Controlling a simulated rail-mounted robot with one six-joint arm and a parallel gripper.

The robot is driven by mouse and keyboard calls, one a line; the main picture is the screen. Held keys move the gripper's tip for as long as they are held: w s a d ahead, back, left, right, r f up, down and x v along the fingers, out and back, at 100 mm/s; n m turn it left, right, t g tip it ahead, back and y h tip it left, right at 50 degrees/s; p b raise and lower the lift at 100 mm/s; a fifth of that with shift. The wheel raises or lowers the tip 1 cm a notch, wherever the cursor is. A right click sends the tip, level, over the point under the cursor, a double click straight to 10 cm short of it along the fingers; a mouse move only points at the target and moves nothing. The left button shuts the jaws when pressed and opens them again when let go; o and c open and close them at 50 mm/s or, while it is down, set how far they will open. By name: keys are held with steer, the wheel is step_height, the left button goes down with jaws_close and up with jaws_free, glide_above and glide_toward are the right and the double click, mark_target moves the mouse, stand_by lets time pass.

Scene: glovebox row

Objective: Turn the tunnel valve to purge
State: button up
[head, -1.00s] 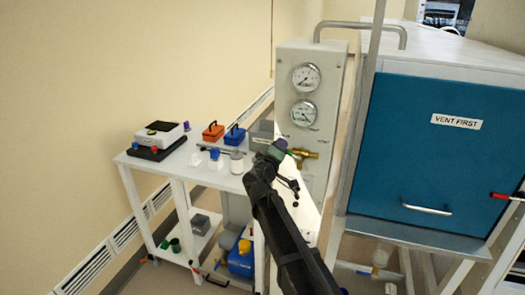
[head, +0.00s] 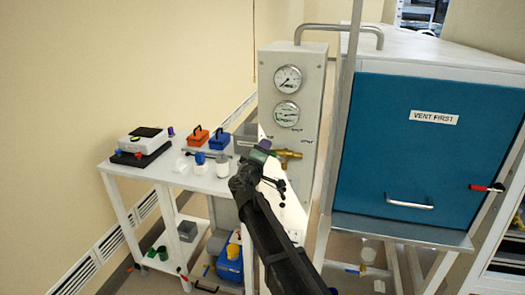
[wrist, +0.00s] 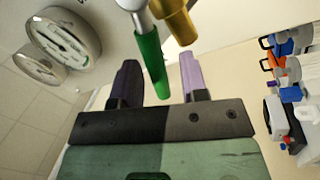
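The tunnel valve has a brass body (head: 288,154) on the front of the pale gauge panel, below two dials. In the wrist view its brass part (wrist: 176,20) is at the top, with a green-sleeved lever (wrist: 149,60) on a metal stem beside it. My gripper (head: 268,150) is at the valve, just left of the brass body in the head view. In the wrist view its two fingers stand apart, with the lever's green end between them in the picture. I cannot tell whether either finger touches it. My gripper hides the lever in the head view.
The panel (head: 308,110) carries two gauges (head: 288,79). To the right is a box with a blue door (head: 425,160) labelled "VENT FIRST". On the left a white cart (head: 190,180) holds bottles, small toolboxes and a balance-like device. Floor shows between cart and wall.

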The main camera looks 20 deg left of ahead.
steer(key=s+f+b, duration=0.2)
steer(key=s, duration=0.8)
steer(key=shift+s+d, duration=0.3)
steer(key=shift+c, duration=0.3)
steer(key=shift+m+h, duration=0.3)
steer(key=r+p, duration=0.2)
steer(key=w+d+r+p, duration=0.1)
steer(key=r+p, duration=0.2)
steer(key=d+r+p, duration=0.1)
steer(key=r+p, duration=0.2)
steer(key=shift+w+d+r, duration=0.15)
steer(key=shift+w+d, duration=0.1)
jaws_close()
steer(key=d+r+m+g+y+p, duration=0.1)
steer(key=d+r+m+g+p, duration=0.75)
steer(key=p, duration=1.05)
steer(key=s+a+f+m+y+b, duration=0.1)
steer(key=a+f+m+y+b, duration=0.1)
steer(key=a+m, duration=0.3)
steer(key=shift+f+m+y, duration=0.4)
steer(key=shift+f+m, duration=0.15)
steer(key=shift+f, duration=0.3)
